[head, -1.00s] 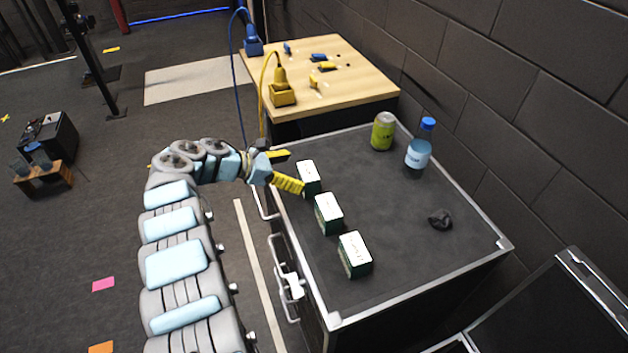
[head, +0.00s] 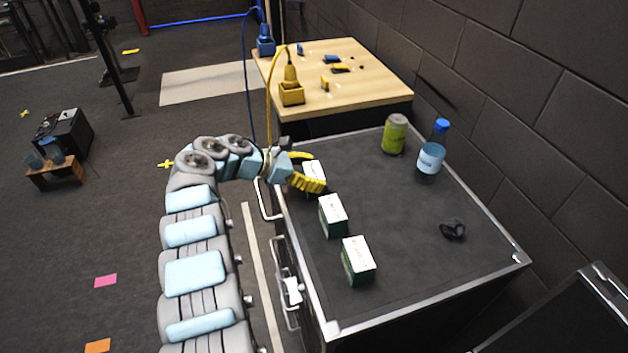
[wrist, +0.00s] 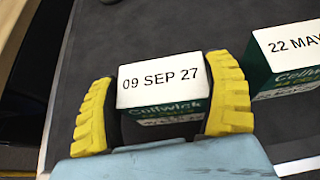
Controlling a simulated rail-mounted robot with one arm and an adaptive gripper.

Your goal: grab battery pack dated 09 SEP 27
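The battery pack marked 09 SEP 27 (wrist: 163,84) is a green box with a white top, standing on the dark cabinet top. It is the farthest pack of the row in the head view (head: 314,172), partly hidden there by a finger. My gripper (wrist: 160,105) has one yellow finger on each side of this pack. The fingers are spread and close to its sides; firm contact on both sides does not show. It also shows in the head view (head: 317,171). A second pack (wrist: 290,50) marked 22 MAY stands just right in the wrist view, its year cut off.
A third pack (head: 357,262) stands nearest in the row. A green can (head: 395,135), a blue-capped bottle (head: 431,153) and a dark lump (head: 453,229) stand farther right on the cabinet top (head: 400,205). Its middle is clear. A wooden table (head: 365,75) stands behind.

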